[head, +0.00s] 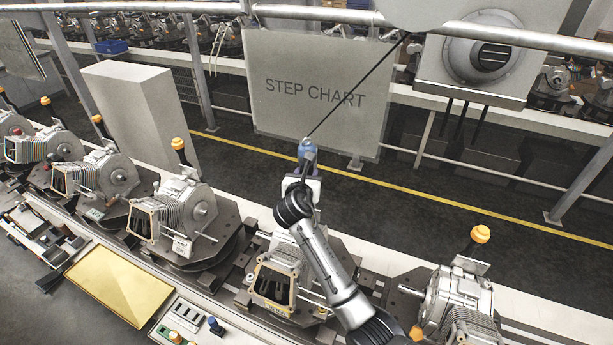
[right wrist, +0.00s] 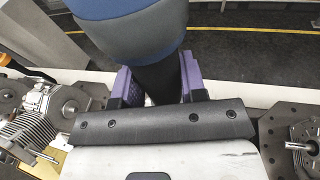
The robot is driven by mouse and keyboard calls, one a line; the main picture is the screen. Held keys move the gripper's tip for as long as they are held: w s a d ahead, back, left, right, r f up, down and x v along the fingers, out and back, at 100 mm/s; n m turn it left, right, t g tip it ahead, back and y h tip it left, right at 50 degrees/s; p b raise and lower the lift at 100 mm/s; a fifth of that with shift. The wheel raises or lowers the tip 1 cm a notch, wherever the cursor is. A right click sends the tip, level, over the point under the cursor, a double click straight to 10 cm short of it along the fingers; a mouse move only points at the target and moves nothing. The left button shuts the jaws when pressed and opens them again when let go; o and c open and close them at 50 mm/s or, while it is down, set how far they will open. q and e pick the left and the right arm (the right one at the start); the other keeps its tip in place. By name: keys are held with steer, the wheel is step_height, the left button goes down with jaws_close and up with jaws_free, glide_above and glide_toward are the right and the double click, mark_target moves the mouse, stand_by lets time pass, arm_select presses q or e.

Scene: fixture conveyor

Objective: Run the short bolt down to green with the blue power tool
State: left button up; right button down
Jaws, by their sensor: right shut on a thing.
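The blue power tool (head: 306,148) hangs on a dark cable in the head view, above the conveyor and in front of the step chart. My right gripper (head: 307,163) is shut on it. In the right wrist view, the purple fingers (right wrist: 157,84) close on the tool's dark grip, and its wide blue body (right wrist: 135,25) fills the top. A grey finned motor housing (head: 272,285) sits on the line below my right arm, which partly covers it. I cannot make out the short bolt or a green signal on it. My left gripper is not in view.
More finned housings (head: 170,222) with orange-capped posts stand along the conveyor, another (head: 458,305) at right. A yellow plate (head: 120,285) and button panel (head: 180,325) lie at the near edge. The step chart board (head: 310,90) stands behind; floor between is clear.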

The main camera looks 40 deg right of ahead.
steer(key=shift+f, duration=1.6)
stand_by(6.4)
